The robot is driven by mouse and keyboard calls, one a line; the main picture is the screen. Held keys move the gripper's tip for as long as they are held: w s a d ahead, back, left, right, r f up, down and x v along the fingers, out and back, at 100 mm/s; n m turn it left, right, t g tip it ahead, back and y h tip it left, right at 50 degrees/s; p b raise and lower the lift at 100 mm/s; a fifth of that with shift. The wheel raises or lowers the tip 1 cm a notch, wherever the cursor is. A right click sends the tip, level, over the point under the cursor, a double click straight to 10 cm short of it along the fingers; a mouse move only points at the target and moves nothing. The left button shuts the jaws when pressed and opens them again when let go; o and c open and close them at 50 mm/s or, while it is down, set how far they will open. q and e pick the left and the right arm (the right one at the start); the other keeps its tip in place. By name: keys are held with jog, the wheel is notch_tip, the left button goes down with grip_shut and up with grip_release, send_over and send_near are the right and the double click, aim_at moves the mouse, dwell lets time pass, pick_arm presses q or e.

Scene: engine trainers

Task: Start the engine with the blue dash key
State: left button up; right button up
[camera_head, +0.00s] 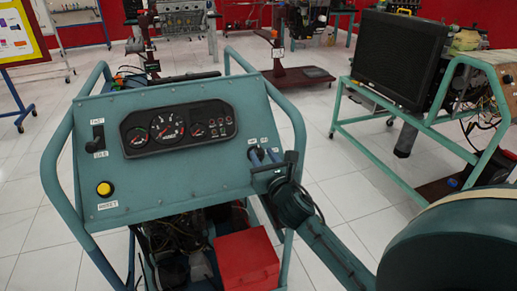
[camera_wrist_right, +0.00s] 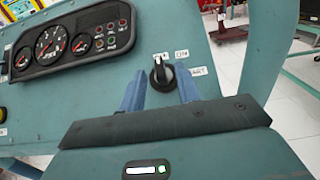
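The dash key (camera_wrist_right: 163,74) shows in the right wrist view as a dark key or knob standing out of the teal dash panel (camera_wrist_right: 215,60). Labels reading ON and START sit around it. My right gripper (camera_wrist_right: 160,82) is open, with one blue finger on each side of the key and a gap visible between them. I cannot tell whether either finger touches it. In the head view my right gripper (camera_head: 265,156) is at the right part of the dash panel (camera_head: 180,183) and mostly hides the key. My left gripper is not in view.
The gauge cluster (camera_head: 178,127), a yellow reset button (camera_head: 104,188) and a black switch (camera_head: 97,138) are on the panel. Teal frame tubes (camera_head: 290,112) border it. A red box (camera_head: 246,262) sits below. Another trainer with a dark radiator (camera_head: 397,58) stands right, across clear floor.

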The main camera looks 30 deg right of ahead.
aim_at(260, 151)
jog(key=shift+x, duration=2.05)
jog(key=shift+c, duration=0.4)
grip_shut()
